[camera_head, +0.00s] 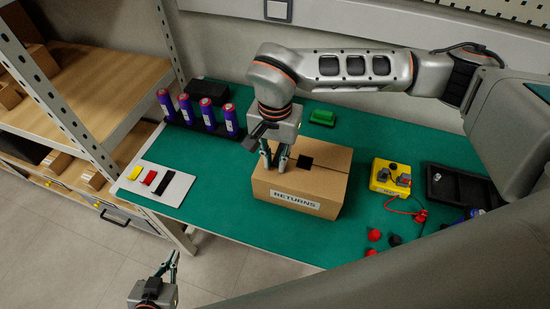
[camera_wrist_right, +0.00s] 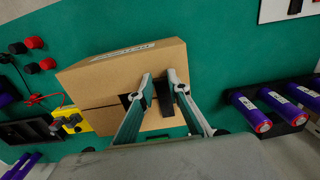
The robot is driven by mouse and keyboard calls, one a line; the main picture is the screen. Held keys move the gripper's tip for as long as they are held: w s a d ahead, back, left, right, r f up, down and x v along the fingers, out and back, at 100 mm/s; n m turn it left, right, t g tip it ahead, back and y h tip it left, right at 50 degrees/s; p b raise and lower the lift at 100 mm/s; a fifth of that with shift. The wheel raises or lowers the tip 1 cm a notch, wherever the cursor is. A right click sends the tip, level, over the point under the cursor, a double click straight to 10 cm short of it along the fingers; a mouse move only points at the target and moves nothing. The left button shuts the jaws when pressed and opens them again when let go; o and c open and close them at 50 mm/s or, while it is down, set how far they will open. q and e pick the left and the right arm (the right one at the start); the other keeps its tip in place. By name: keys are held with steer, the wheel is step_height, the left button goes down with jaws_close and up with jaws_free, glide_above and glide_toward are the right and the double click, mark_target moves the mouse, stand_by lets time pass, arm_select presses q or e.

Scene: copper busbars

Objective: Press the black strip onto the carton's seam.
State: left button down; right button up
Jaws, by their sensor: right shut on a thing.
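The brown carton (camera_head: 325,188) stands on the green table top with its RETURNS label facing front; it also shows in the right wrist view (camera_wrist_right: 105,72). A dark square patch (camera_head: 305,162) lies on its top near the seam. My right gripper (camera_head: 274,164) points down at the left part of the carton's top. In the right wrist view its fingers (camera_wrist_right: 160,78) are shut on a narrow black piece (camera_wrist_right: 164,98), which looks like a black strip; its contact with the carton is unclear. Another black strip (camera_head: 166,184) lies on a white card. My left gripper (camera_head: 171,264) is open and empty, low at the left.
The white card (camera_head: 180,188) also bears yellow and red strips. Several purple cylinders (camera_head: 208,114) stand in a black rack behind it. A green block (camera_head: 322,117) is behind the carton. A yellow box (camera_head: 391,178), red and black caps and a black tray (camera_head: 460,187) are right.

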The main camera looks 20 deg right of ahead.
steer(key=shift+f, duration=0.4)
stand_by(1.2)
steer(key=o, duration=0.8)
steer(key=shift+c, duration=0.2)
step_height(320, 180, up, 12)
steer(key=shift+s, duration=0.15)
